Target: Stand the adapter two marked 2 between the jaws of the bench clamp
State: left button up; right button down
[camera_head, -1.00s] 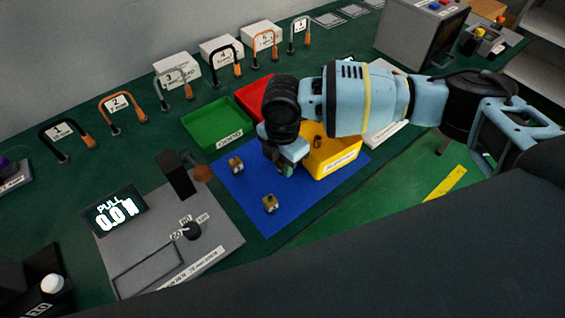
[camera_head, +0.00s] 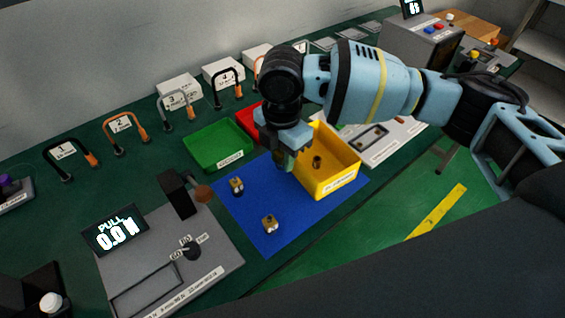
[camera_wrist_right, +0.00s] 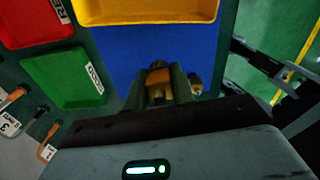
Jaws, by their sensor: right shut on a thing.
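My right gripper (camera_head: 287,163) is over the blue mat, beside the yellow bin. In the right wrist view its fingers (camera_wrist_right: 160,88) are closed on a small brass-coloured adapter (camera_wrist_right: 158,77); its number cannot be read. The head view hides this adapter behind the gripper. Two other brass adapters stand on the mat, one near the left corner (camera_head: 237,186) and one nearer the front (camera_head: 270,225). Their marks are too small to read. I cannot tell for sure which fixture is the bench clamp; a grey fixture with yellow and dark parts (camera_head: 482,58) stands at the far right. My left gripper is not in view.
The yellow bin (camera_head: 340,180) holds a small brown part (camera_head: 317,162). A green bin (camera_head: 222,148) and a red bin (camera_head: 246,120) stand behind the mat. A grey pull tester (camera_head: 215,262) with a dark block (camera_head: 177,193) stands left.

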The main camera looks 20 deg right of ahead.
jog(key=s+d+m, duration=0.4)
jog(key=m, duration=0.7)
jog(key=s+d+m, duration=0.3)
jog(key=s+m, duration=0.2)
jog(key=m, duration=0.7)
jog(key=shift+d+f, duration=0.2)
jog(key=shift+d, duration=0.2)
